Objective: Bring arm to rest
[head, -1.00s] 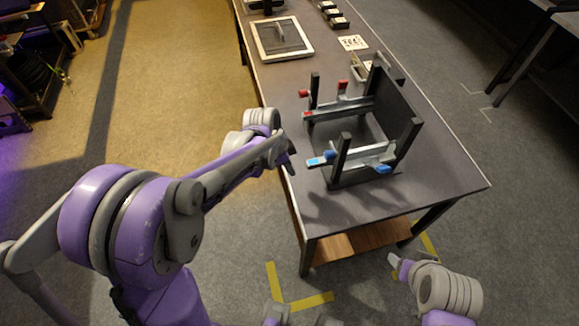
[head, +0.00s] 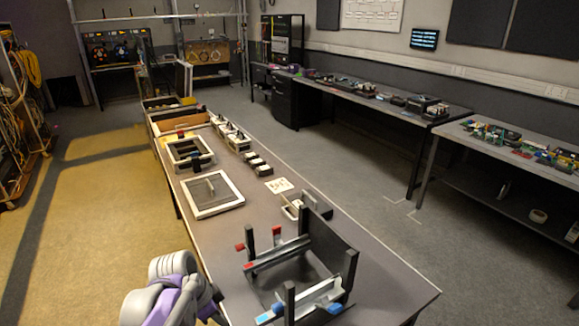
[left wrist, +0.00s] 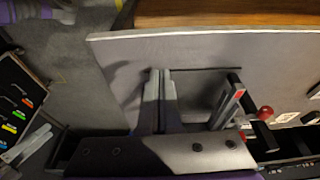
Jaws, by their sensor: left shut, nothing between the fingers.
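My left arm (head: 172,290) shows at the bottom left of the head view, beside the table's left edge. Only its wrist end shows there, with dark parts by the table edge; the fingertips cannot be made out. In the left wrist view my left gripper (left wrist: 161,75) is shut, its two fingers together with nothing between them, over the grey table top. A black frame with clamps (head: 345,262) stands on the table to the right of the arm. My right gripper cannot be made out in the views now.
The long grey table (head: 385,297) runs away from me. On it are a white-rimmed frame (head: 233,196), a white card (head: 279,185) and several small dark blocks. Side benches (head: 455,112) stand along the right wall. The floor left of the table is clear.

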